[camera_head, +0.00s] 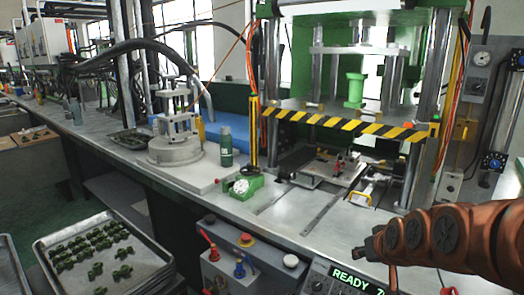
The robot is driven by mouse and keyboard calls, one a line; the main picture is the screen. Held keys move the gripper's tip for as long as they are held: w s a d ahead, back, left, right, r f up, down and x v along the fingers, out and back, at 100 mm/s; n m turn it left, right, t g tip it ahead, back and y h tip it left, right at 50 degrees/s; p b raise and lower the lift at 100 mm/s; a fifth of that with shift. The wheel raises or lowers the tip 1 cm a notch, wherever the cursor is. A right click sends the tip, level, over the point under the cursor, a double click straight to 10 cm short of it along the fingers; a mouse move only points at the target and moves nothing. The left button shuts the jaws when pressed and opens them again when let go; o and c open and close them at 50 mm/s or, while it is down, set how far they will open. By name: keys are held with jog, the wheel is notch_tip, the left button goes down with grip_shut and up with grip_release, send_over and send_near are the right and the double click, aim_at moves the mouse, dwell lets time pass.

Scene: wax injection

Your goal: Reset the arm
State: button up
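My arm, with orange-brown links, reaches in from the right edge over the front of the workbench (312,228). Its end, my gripper (372,246), is small and dark at the arm's left tip, above the bench's front edge. I cannot make out its fingers clearly or whether anything is between them. The wax injection press (350,120) stands behind it, with a yellow-black striped bar across its front. A flat metal mold (320,168) lies on the bench under the press, apart from my gripper.
A control box (240,262) with levers and a "READY" display (350,281) sits below the bench edge near my gripper. A tray of green parts (100,258) stands lower left. A green bottle (226,146) and green gauge block (243,184) stand on the bench.

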jog(key=s+a+f+g, duration=0.1)
jog(key=s+a+g, duration=0.1)
jog(key=s, duration=0.8)
jog(key=s+a+f+g+p, duration=0.1)
jog(key=s+g, duration=0.3)
jog(key=s, duration=0.7)
jog(key=s+a+f+g+p, duration=0.1)
jog(key=s+a+g, duration=0.3)
jog(key=s, duration=0.7)
jog(key=shift+s, duration=0.2)
